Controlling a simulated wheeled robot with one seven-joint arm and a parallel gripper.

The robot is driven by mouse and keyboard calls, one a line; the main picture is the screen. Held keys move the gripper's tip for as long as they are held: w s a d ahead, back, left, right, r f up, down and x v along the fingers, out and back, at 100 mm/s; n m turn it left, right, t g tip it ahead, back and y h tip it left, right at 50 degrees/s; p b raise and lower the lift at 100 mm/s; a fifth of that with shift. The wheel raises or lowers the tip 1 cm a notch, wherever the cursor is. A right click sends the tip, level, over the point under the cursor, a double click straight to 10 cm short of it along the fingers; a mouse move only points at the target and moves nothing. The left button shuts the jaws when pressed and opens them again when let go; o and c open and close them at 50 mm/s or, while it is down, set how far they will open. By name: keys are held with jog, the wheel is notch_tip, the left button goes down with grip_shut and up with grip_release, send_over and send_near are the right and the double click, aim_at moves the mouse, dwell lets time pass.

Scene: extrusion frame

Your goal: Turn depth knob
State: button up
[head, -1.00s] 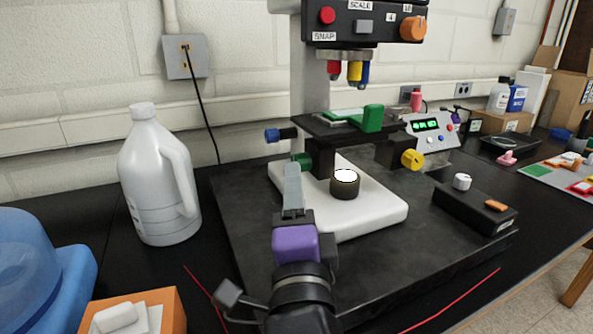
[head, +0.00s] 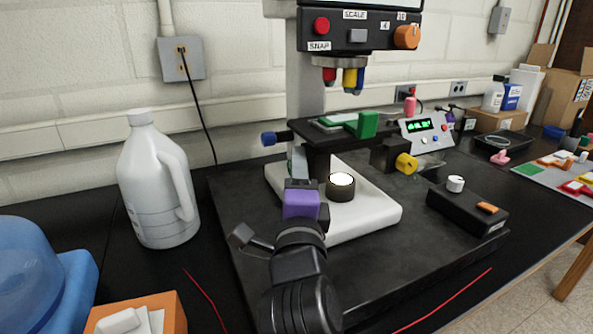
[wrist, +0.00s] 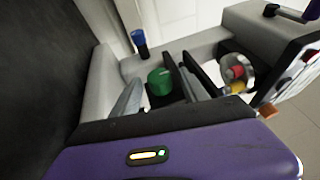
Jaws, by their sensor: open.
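A microscope with a dark stage (head: 345,135) stands on a white foot (head: 375,215). No label readable here marks which knob is the depth knob. A green knob (wrist: 160,81) shows in the wrist view, between and just beyond my gripper's fingers; contact cannot be told. In the head view my gripper (head: 298,160) is under the stage's left side and hides that knob. The gripper is open, with its purple body below the fingers. A blue knob (head: 270,138) sticks out at the stage's left, and also shows in the wrist view (wrist: 139,38). A yellow knob (head: 406,164) is at the right.
A lit round lamp (head: 341,187) sits on the foot, right of my gripper. An orange knob (head: 407,37) is on the head panel above. A white jug (head: 155,185) stands left. A black box (head: 467,207) with a white knob is at the right.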

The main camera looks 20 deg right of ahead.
grip_shut()
jog(key=shift+r+p, duration=0.1)
jog(key=shift+p, duration=0.25)
jog(key=r+n+g+y+p, duration=0.1)
jog(key=g+p, duration=0.1)
jog(key=p, duration=0.3)
jog(key=shift+r+g+p, duration=0.1)
jog(key=shift+g+p, duration=0.2)
jog(key=shift+g, duration=0.1)
jog(key=g+p, duration=0.1)
jog(key=p, duration=0.2)
jog(key=n+g+y+p, duration=0.1)
jog(key=g+p, duration=0.1)
jog(key=p, duration=0.1)
jog(key=r+g+p, duration=0.1)
jog(key=p, duration=0.3)
jog(key=shift+w+n+g+y, duration=0.15)
jog(key=shift+n+g+y, duration=0.15)
jog(key=shift+n+g, duration=0.1)
jog(key=n+g+p, duration=0.1)
jog(key=g+p, duration=0.2)
jog(key=p, duration=0.2)
jog(key=shift+w, duration=0.15)
jog(key=shift+w+f+n+g+y+p, duration=0.1)
jog(key=shift+f+n+g+y+p, duration=0.05)
jog(key=shift+g+p, duration=0.55)
jog(key=shift+f+n+g+y+p, duration=0.15)
jog(key=shift+g+p, duration=0.45)
jog(key=shift+p, duration=0.15)
jog(key=shift+f, duration=0.1)
